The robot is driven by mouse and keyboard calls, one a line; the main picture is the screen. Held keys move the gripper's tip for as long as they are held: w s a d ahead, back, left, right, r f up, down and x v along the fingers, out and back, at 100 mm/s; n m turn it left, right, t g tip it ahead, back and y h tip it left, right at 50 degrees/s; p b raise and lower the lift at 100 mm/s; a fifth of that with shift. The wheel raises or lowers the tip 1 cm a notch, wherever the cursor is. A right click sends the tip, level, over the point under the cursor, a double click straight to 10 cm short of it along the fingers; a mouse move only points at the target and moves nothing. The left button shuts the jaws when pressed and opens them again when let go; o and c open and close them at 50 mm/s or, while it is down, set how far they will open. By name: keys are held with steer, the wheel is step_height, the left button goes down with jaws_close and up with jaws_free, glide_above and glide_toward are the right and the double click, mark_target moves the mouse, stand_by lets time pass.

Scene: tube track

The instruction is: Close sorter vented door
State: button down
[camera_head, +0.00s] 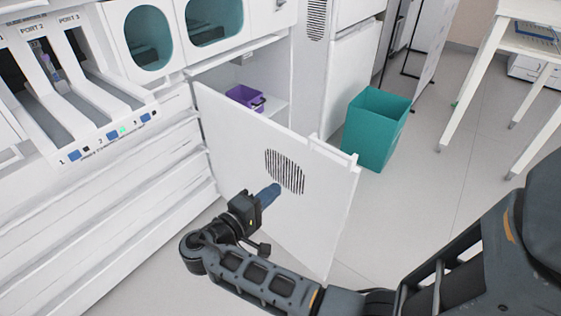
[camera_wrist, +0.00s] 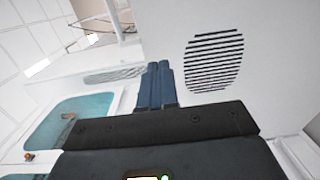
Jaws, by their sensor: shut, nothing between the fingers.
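The white vented door (camera_head: 230,135) of the sorter stands open, swung out from the cabinet. Its striped round vent (camera_head: 285,172) shows near the middle of the panel. In the wrist view the vent (camera_wrist: 215,60) is at upper right, on the door's pale face (camera_wrist: 275,50). My gripper (camera_head: 274,188) is shut, with its blue fingers together and nothing between them. Its tips are in front of the door just below the vent. In the wrist view the fingers (camera_wrist: 159,68) point up, left of the vent. I cannot tell whether they touch the door.
A purple bin (camera_head: 245,97) sits in the open compartment behind the door. A teal waste bin (camera_head: 376,130) stands on the floor right of the door. A white table (camera_head: 535,40) is at upper right. Floor (camera_head: 440,165) between is clear.

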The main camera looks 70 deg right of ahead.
mark_target(311, 155)
steer(key=shift+m+g, duration=0.3)
steer(key=x, duration=0.4)
steer(key=r+x, duration=0.1)
steer(key=x, duration=0.8)
steer(key=shift+w+d+r, duration=0.2)
steer(key=shift+r, duration=0.15)
steer(key=shift+d, duration=0.1)
